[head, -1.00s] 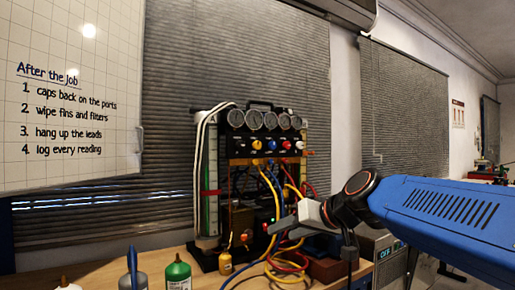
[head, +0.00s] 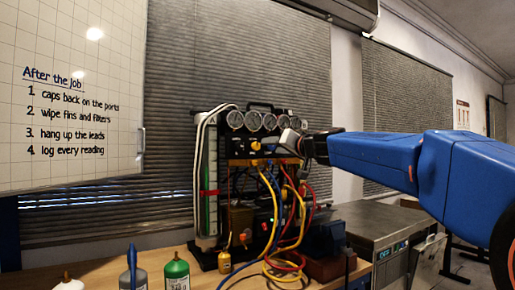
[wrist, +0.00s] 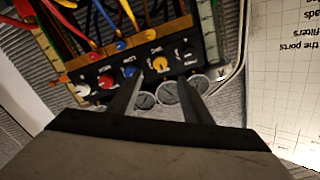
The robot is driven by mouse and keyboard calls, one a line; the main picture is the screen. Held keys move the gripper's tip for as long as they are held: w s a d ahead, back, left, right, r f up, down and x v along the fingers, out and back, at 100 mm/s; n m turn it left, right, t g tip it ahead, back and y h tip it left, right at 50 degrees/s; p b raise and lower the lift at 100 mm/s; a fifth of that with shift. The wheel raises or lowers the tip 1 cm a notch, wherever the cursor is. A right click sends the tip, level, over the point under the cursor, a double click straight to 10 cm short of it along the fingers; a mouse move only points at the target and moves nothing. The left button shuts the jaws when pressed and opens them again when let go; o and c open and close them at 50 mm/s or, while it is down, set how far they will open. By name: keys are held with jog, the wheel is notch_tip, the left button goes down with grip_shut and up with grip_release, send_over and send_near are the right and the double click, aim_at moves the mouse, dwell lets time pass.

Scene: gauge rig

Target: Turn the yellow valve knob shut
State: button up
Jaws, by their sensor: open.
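The yellow valve knob (wrist: 160,64) is on the black panel of the gauge rig, in a row of coloured knobs. It also shows in the head view (head: 256,146), close to my fingertips. My gripper (wrist: 153,80) is open and empty in front of the panel. In the wrist view, the knob lies just beyond the gap between the two fingertips. The fingers do not appear closed on it, and I cannot tell whether they touch it. The blue knob (wrist: 130,71) is beside the left fingertip.
Round gauges (head: 253,121) sit above the knobs. Yellow, red and blue hoses (head: 268,190) hang below the panel. Bottles, including a green one (head: 176,272), stand on the wooden bench at the front. A whiteboard (head: 85,100) is at the left.

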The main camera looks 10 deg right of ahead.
aim_at(257, 146)
jog(key=x, duration=1.1)
jog(key=shift+w+a, duration=0.15)
jog(key=shift+w, duration=0.2)
jog(key=c, duration=1.1)
